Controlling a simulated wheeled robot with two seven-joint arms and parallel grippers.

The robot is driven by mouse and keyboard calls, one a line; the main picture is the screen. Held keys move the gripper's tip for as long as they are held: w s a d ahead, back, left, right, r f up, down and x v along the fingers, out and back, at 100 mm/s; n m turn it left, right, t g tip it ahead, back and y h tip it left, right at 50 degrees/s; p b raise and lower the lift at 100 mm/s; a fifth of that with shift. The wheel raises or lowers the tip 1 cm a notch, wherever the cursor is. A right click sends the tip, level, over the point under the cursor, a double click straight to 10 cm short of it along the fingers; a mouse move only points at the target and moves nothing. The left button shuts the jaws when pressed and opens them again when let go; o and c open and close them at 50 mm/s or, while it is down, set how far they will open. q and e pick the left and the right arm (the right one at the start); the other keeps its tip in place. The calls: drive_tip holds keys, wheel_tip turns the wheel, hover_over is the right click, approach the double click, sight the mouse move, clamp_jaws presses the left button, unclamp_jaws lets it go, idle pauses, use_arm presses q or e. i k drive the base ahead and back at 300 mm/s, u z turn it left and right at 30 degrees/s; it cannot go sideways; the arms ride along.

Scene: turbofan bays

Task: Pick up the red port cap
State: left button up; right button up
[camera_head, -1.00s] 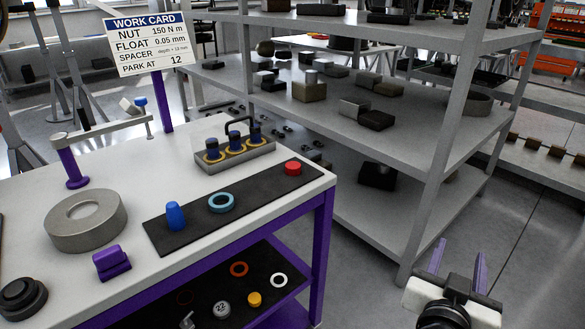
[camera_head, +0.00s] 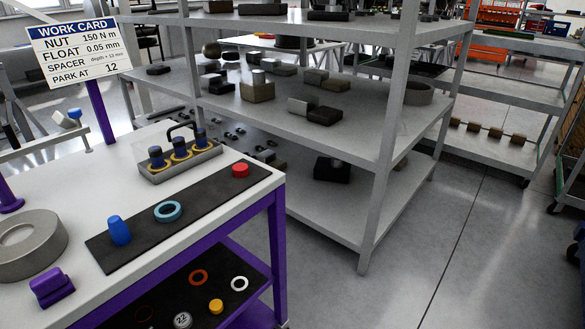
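The red port cap (camera_head: 240,170) is a short red cylinder. It stands on the far right end of the black mat (camera_head: 136,233) on the white bench top (camera_head: 108,186). A teal ring (camera_head: 168,212) and a blue tapered plug (camera_head: 119,230) stand on the same mat, to its left. Neither of my grippers shows in the head view now, so their state is hidden.
A metal tray (camera_head: 183,168) with several blue-topped pieces and a handle stands behind the mat. A grey ring (camera_head: 27,243) and a purple block (camera_head: 51,287) lie at the left. A grey shelving unit (camera_head: 373,200) stands behind; the floor at right is open.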

sight(240, 170)
drive_tip(key=z, duration=0.45)
drive_tip(key=i, duration=0.45)
drive_tip(key=u, duration=2.15)
